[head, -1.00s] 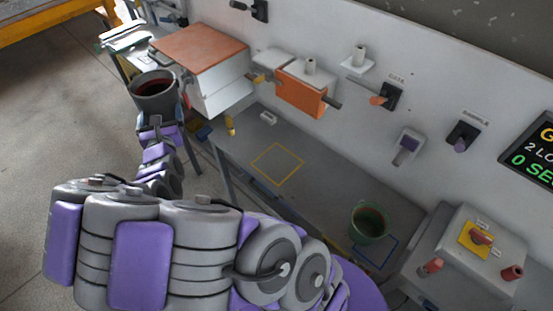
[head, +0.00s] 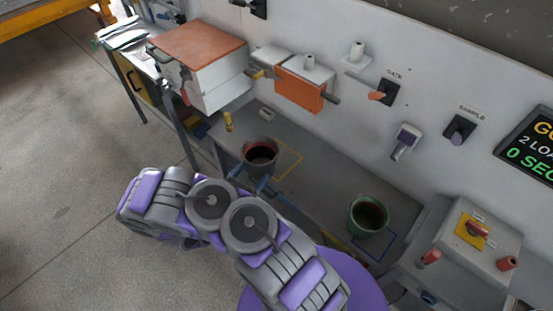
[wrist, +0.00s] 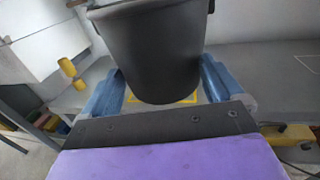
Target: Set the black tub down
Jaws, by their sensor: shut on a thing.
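The black tub (head: 261,153) has dark reddish contents and is in my gripper (head: 252,180), over the left part of the grey bench, by the yellow outlined square (head: 290,160). In the wrist view the tub (wrist: 152,50) fills the upper middle, upright, between the two blue fingers (wrist: 155,90). Part of the yellow outline (wrist: 185,98) shows beyond and below the tub. I cannot tell whether the tub's base touches the bench.
A green tub (head: 368,214) stands at the blue outlined square (head: 388,246) on the right of the bench (head: 325,190). A white box with an orange lid (head: 198,45) is behind left. A control box (head: 480,238) is at the right. Wall levers line the back.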

